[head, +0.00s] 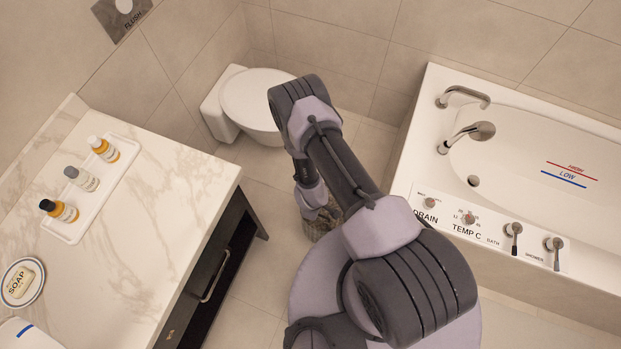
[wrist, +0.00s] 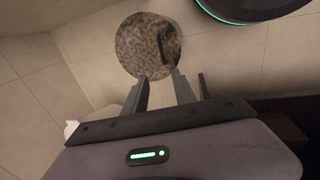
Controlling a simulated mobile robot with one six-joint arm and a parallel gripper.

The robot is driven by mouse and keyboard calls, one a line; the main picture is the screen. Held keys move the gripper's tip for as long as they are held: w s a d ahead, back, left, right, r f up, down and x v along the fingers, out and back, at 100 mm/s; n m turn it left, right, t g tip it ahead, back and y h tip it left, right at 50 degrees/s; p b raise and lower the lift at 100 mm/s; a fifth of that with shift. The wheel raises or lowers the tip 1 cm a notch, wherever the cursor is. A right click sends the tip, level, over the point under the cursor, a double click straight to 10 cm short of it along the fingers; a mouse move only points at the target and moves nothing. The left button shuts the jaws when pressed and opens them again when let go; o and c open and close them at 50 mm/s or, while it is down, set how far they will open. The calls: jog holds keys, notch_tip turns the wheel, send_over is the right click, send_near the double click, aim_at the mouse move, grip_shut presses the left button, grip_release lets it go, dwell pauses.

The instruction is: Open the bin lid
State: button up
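The bin (head: 321,226) is a brown speckled cylinder on the floor, partly hidden behind my arm in the head view. In the wrist view its round speckled lid (wrist: 140,45) shows from above and looks closed. A dark bar-like mark (wrist: 166,50), perhaps a handle, lies on the right side of the lid. My gripper (wrist: 160,75) has its two fingers apart with nothing between them. Its fingertips overlap the lid's near edge in the picture; I cannot tell whether they touch it. In the head view the fingers are hidden.
A marble counter (head: 150,235) over a dark cabinet (head: 215,290) stands left of the bin. A white toilet (head: 262,100) is behind it. The bathtub (head: 415,125) with its control panel stands right. Tiled floor (head: 262,195) is open between the cabinet and bin.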

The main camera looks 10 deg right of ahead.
aim_at(320, 215)
jog(key=f+b, duration=0.2)
jog(key=f, duration=0.3)
jog(key=w+d+f+b, duration=0.1)
jog(key=f+b, duration=0.2)
jog(key=f, duration=0.2)
jog(key=d+f+b, duration=0.1)
jog(key=f+b, duration=0.1)
jog(key=f, duration=0.4)
jog(key=shift+w, duration=0.15)
jog(key=shift+w+f+b, duration=0.15)
jog(key=shift+f+b, duration=0.2)
jog(key=shift+f, duration=0.05)
jog(key=shift+c, duration=0.4)
grip_shut()
